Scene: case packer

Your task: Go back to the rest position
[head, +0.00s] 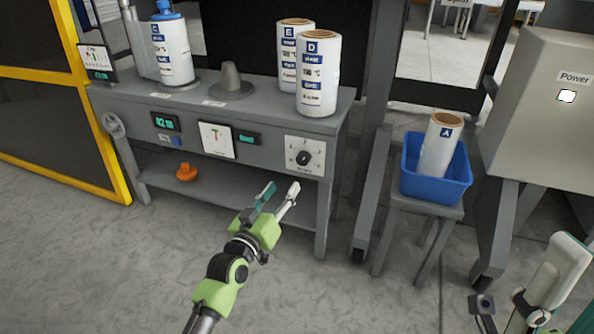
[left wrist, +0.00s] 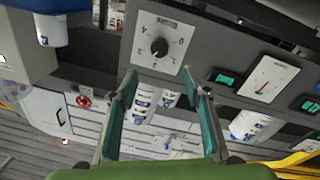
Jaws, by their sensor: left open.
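My left gripper (head: 280,196) is open and empty in front of the grey machine bench (head: 270,125). In the head view it points toward the bench's right front, below the dial (head: 304,157). The left wrist view shows its two teal fingers (left wrist: 158,115) spread apart with nothing held between them. The same dial also shows in the left wrist view (left wrist: 158,47). At the lower right of the head view is a pale green and white part that looks like my other arm; its fingertips cannot be made out.
A blue bin (head: 437,185) holding bottle A (head: 440,145) sits on a stool. A power box (head: 545,110) is at right. The front floor is clear.

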